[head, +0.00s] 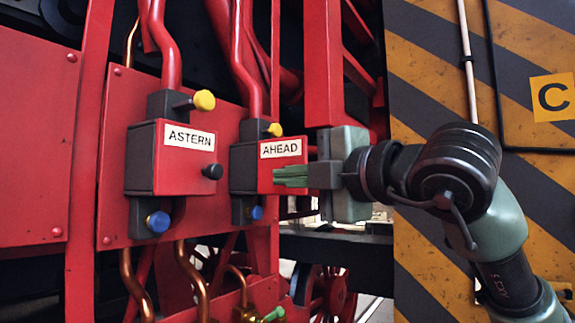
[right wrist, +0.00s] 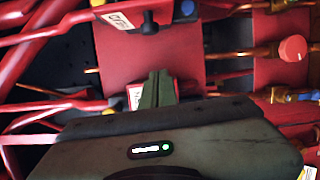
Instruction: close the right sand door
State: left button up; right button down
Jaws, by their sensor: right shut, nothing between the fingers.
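Nothing in view is labelled as a sand door, and I cannot tell which part it is. Two red-fronted boxes with dark sides sit on a red panel: the ASTERN box (head: 185,160) on the left and the AHEAD box (head: 265,168) on the right. My right gripper (head: 277,177) is shut and empty, its green fingers in front of the right part of the AHEAD box, hiding it; I cannot tell whether they touch. In the right wrist view its fingers (right wrist: 157,90) overlap the AHEAD label (right wrist: 134,97). My left gripper is not in view.
Yellow knobs (head: 204,100) and blue knobs (head: 158,222) flank the boxes. A black knob (head: 212,172) juts from ASTERN. Red pipes run above and copper pipes below (head: 194,280). A striped panel (head: 425,65) stands right. A red knob (right wrist: 292,48) shows in the right wrist view.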

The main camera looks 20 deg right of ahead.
jog(key=w+d+p, duration=0.1)
jog(key=w+p, duration=0.2)
jog(key=w, duration=0.3)
jog(key=shift+d+p, duration=0.3)
jog(key=shift+p, duration=0.05)
jog(key=shift+s+d+r, duration=0.1)
